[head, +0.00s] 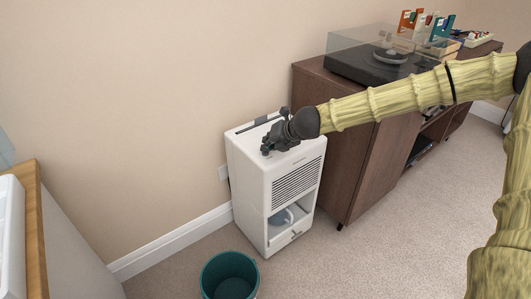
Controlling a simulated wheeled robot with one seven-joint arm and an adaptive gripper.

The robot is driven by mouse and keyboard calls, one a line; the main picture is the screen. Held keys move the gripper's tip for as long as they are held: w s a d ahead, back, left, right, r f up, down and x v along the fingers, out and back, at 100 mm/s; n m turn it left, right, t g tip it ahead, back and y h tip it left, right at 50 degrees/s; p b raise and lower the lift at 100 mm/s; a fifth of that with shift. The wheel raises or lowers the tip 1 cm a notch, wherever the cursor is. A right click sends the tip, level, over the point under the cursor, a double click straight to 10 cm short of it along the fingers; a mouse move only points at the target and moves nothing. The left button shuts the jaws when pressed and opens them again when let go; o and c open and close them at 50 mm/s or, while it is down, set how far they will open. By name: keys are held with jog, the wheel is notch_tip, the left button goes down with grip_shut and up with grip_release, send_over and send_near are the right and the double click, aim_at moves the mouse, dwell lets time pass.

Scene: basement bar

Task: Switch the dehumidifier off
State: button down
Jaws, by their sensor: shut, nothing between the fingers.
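The dehumidifier (270,188) is a white upright box on the carpet against the wall. It has a slatted grille on its front and an opening below with a bluish tank part inside. A dark strip shows along the back of its top. My gripper (267,150) is dark and shut, with nothing held. It is at the top of the dehumidifier, over the front part. I cannot tell whether the fingertips touch the top. The gripper and wrist hide part of the top, and no switch or lit lamp can be made out.
A teal bucket (229,277) is on the floor in front. A wood-edged white piece (38,230) is at left.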

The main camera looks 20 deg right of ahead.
dwell(0.3)
jog(key=shift+r+p, duration=0.45)
jog(key=shift+r, duration=0.05)
notch_tip(320, 180, up, 6)
jog(key=p, duration=0.5)
dwell(0.4)
dwell(1.3)
